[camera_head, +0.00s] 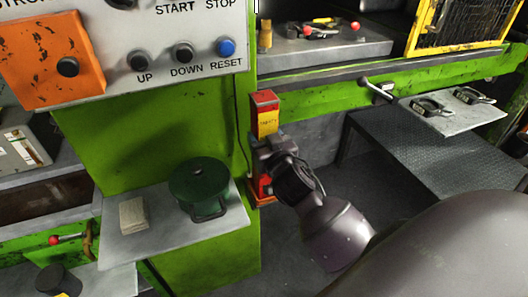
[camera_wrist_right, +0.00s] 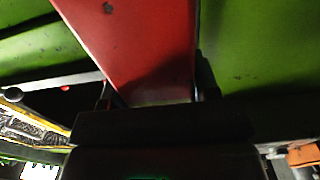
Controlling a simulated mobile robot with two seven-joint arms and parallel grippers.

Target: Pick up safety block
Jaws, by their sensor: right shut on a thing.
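The safety block (camera_head: 265,108) is a tall red block with a yellow label. It stands upright beside the green press column in the head view. Its lower part shows red (camera_head: 264,187) below my gripper, near an orange-red ledge. My right gripper (camera_head: 266,148) is shut around the middle of the block and hides that part. In the right wrist view the red block (camera_wrist_right: 140,45) rises between the two dark fingers of my right gripper (camera_wrist_right: 152,97). I cannot tell whether the block's bottom touches the ledge. My left gripper is out of view.
A grey shelf (camera_head: 150,235) with a green round container (camera_head: 199,184) and a folded cloth (camera_head: 133,215) is left of the block. A control panel (camera_head: 180,30) hangs above it. A dark step (camera_head: 415,150) and a small tray with handled tools (camera_head: 455,115) are at right.

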